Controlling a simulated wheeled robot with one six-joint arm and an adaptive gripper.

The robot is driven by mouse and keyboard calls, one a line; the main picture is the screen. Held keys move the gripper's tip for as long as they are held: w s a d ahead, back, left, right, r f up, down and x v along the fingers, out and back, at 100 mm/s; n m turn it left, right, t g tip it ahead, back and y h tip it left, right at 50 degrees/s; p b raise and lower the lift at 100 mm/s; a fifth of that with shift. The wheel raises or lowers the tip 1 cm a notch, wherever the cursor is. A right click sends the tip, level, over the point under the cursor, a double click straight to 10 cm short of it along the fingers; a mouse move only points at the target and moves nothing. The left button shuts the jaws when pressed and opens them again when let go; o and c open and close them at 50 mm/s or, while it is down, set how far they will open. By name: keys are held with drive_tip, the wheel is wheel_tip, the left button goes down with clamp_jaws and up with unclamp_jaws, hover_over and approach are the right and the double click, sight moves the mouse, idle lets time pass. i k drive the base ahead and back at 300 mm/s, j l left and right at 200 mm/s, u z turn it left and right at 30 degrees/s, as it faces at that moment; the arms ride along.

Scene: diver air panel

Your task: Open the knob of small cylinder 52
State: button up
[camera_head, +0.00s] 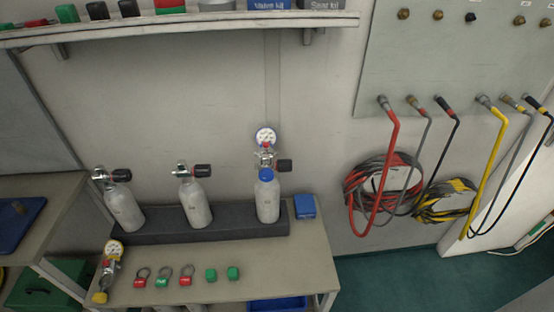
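Three small pale cylinders stand upright along a dark rack on the bench. The left cylinder (124,208) has a valve with a black knob (122,175) on its right. The middle cylinder (195,205) has a similar valve and black knob (202,171). The right cylinder (267,202) has a blue collar, a round gauge (265,137) above it and a dark knob (284,166) to the right. Any numbers on the cylinders are too small to read, so I cannot tell which is 52. My gripper is not in view.
On the bench (240,290) lie a gauge with a yellow end (108,270), several red and green tagged items (187,276) and a blue box (304,206). A shelf (200,27) overhangs behind. Coiled hoses (392,185) hang at right, above green floor.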

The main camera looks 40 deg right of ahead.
sight(283, 165)
drive_tip(key=k+l, duration=0.15)
drive_tip(key=l, duration=0.25)
drive_tip(key=k+l, duration=0.1)
drive_tip(key=l, duration=0.25)
drive_tip(key=k+l, duration=0.15)
drive_tip(key=l, duration=0.25)
drive_tip(key=i+l+z, duration=0.15)
drive_tip(key=i+z, duration=0.15)
drive_tip(key=z, duration=0.15)
drive_tip(key=i+z, duration=0.4)
drive_tip(key=k+l, duration=0.05)
drive_tip(key=k, duration=0.05)
